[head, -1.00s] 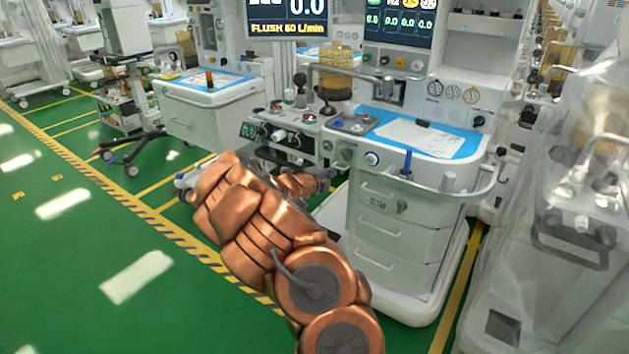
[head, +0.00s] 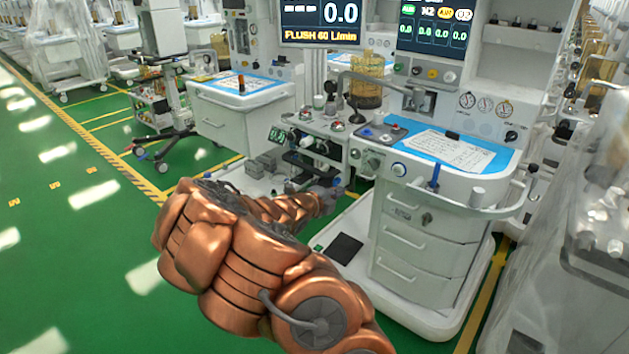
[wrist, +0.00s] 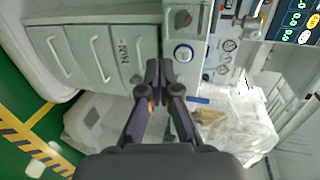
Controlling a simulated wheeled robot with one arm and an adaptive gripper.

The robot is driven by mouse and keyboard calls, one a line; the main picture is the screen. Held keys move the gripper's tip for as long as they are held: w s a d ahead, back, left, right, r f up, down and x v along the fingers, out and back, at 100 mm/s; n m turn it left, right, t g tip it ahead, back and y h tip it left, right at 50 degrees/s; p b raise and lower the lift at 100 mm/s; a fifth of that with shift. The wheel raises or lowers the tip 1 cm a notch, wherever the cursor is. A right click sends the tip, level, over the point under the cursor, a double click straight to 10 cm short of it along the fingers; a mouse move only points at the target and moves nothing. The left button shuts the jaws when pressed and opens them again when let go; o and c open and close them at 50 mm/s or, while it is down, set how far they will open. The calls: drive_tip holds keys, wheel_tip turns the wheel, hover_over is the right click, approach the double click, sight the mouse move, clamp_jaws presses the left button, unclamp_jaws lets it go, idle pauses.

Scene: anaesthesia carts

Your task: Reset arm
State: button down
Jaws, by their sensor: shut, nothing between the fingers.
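My copper-coloured arm reaches from the bottom of the head view toward the anaesthesia cart (head: 415,235). My gripper (head: 335,192) is at the far end of the arm, small and partly hidden, just left of the cart's drawers. In the wrist view, my gripper (wrist: 159,66) has its dark fingers together with nothing held. Behind the fingertips the cart's drawer fronts (wrist: 82,52) and a round blue-and-white knob (wrist: 183,53) show. The image does not show the fingers touching the cart.
A blue-topped cart (head: 228,117) stands at the back left. Plastic-covered equipment (head: 590,220) stands close on the right. The green floor (head: 60,230) at left is clear. A dark pad (head: 345,247) lies on the cart's white base.

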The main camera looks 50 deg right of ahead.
drive_tip(key=s+a+r+m+g+y, duration=0.1)
drive_tip(key=s+a+r+m+g, duration=0.1)
drive_tip(key=s+a+r+m, duration=0.6)
drive_tip(key=s+a+r+m+g+y, duration=0.15)
drive_tip(key=s+m, duration=0.25)
drive_tip(key=m, duration=0.8)
drive_tip(key=s+a+f+m+y, duration=0.2)
drive_tip(key=s+a+m+y, duration=0.25)
drive_tip(key=a, duration=0.75)
drive_tip(key=s+a+f+m+y, duration=0.35)
drive_tip(key=s+a+m, duration=0.2)
drive_tip(key=a, duration=0.65)
drive_tip(key=s+a+f+m+y, duration=0.1)
drive_tip(key=s+a+m+y, duration=0.4)
drive_tip(key=a, duration=0.7)
wheel_tip(320, 180, up, 17)
drive_tip(key=w+m+p, duration=0.1)
drive_tip(key=p, duration=1.5)
drive_tip(key=shift+w+a+m+t, duration=0.25)
drive_tip(key=shift+w+m+t, duration=0.1)
drive_tip(key=shift+w+m, duration=0.05)
